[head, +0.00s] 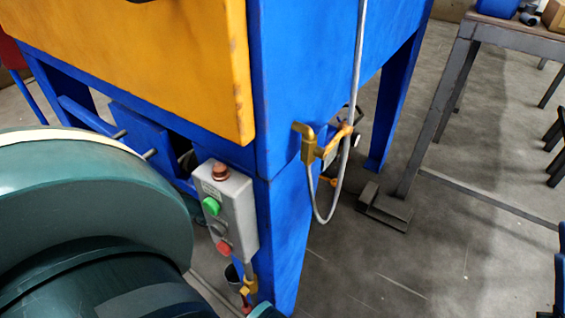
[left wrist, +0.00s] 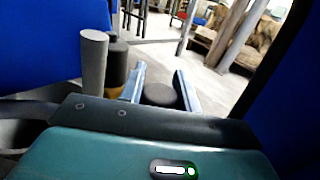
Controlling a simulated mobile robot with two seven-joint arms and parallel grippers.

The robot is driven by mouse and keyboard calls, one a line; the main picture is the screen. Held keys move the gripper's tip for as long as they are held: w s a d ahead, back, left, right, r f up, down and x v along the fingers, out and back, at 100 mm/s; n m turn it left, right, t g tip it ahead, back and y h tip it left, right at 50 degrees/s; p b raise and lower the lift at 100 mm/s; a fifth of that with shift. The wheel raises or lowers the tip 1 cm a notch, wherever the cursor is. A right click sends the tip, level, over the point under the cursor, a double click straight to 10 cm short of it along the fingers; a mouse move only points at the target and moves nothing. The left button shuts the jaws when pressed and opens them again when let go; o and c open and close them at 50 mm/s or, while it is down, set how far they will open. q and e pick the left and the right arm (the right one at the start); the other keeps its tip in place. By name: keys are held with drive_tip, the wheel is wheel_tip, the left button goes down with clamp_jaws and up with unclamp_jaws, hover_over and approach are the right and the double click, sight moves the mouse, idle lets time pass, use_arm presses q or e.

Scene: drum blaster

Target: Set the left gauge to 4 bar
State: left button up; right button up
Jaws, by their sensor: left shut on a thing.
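In the left wrist view, my left gripper (left wrist: 160,78) has its two fingers on either side of a dark round knob (left wrist: 160,95) and is shut on it. Left of the fingers stand a grey upright cylinder (left wrist: 93,62) and a dark cylinder (left wrist: 117,62), with a brass-coloured part (left wrist: 116,90) below. No gauge face or needle can be read in either view. In the head view my left gripper is hidden; only my teal arm fills the lower left. My right gripper is not in view.
A blue cabinet (head: 300,75) with an orange panel (head: 150,55) stands ahead. A grey button box (head: 240,200) with green and red buttons is on its leg. A brass hook (head: 308,145) and a hanging grey hose (head: 330,205) are beside it. A table (head: 520,40) stands right.

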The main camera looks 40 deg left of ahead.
use_arm(q)
drive_tip(key=o, duration=1)
drive_tip(key=shift+c, duration=0.2)
drive_tip(key=shift+s+a, duration=0.35)
drive_tip(key=shift+s, duration=0.05)
drive_tip(key=p+v, duration=0.1)
drive_tip(key=v, duration=1.1)
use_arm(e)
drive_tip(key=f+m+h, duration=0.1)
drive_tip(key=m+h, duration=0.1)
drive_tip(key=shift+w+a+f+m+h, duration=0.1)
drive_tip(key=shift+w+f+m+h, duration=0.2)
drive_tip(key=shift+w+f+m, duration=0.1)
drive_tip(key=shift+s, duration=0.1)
